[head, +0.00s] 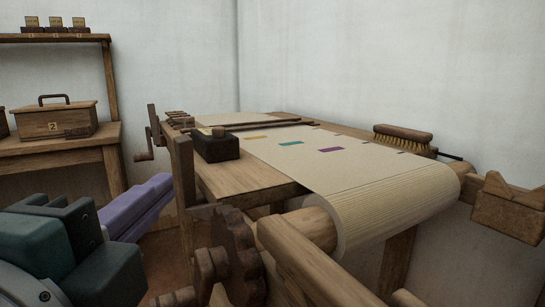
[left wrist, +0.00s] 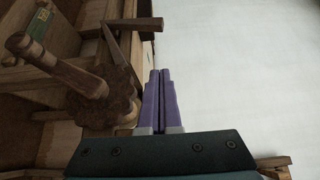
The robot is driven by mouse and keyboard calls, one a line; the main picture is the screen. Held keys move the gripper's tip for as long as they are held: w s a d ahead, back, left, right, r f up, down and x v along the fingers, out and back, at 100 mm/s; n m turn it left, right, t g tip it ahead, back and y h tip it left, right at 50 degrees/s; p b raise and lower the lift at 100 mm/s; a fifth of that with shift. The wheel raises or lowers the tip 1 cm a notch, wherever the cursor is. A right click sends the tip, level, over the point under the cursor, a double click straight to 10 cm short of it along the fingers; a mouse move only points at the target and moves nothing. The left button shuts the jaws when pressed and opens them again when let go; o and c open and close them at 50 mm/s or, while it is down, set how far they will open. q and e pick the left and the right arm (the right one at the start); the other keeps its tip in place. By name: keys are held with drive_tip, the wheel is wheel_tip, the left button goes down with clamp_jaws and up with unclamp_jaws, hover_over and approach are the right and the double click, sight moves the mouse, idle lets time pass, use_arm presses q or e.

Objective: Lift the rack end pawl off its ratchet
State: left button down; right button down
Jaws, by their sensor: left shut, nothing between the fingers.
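The dark wooden ratchet wheel (head: 235,255) sits on the near end of the cloth roller, low in the middle of the head view. It also shows in the left wrist view (left wrist: 103,103), with a thick handle across it. A thin greyish piece (head: 203,212), probably the pawl, lies by the top of the wheel. In the left wrist view a tapering piece (left wrist: 117,45) points toward the wheel; I cannot tell if it touches. My left gripper (head: 165,183) has purple fingers, shut and empty, left of the wheel. In its wrist view the fingertips (left wrist: 160,72) are right of the wheel. My right gripper is not in view.
The loom's striped warp sheet (head: 310,155) wraps over the front roller. A dark block (head: 215,147) and a brush (head: 403,136) rest on the loom. A wooden post (head: 183,170) stands just beyond my fingers. A shelf with a toolbox (head: 55,120) is at left.

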use_arm(q)
drive_tip(key=b, duration=0.1)
approach(182, 153)
drive_tip(key=w+d, duration=0.4)
drive_tip(key=shift+w+a+r+b, duration=0.25)
drive_tip(key=shift+w+a, duration=0.2)
drive_tip(key=shift+w, duration=0.15)
drive_tip(key=shift+w+a+r+b, duration=0.1)
drive_tip(key=shift+w+a+r, duration=0.1)
drive_tip(key=shift+w+a, duration=0.6)
drive_tip(key=shift+w, duration=0.05)
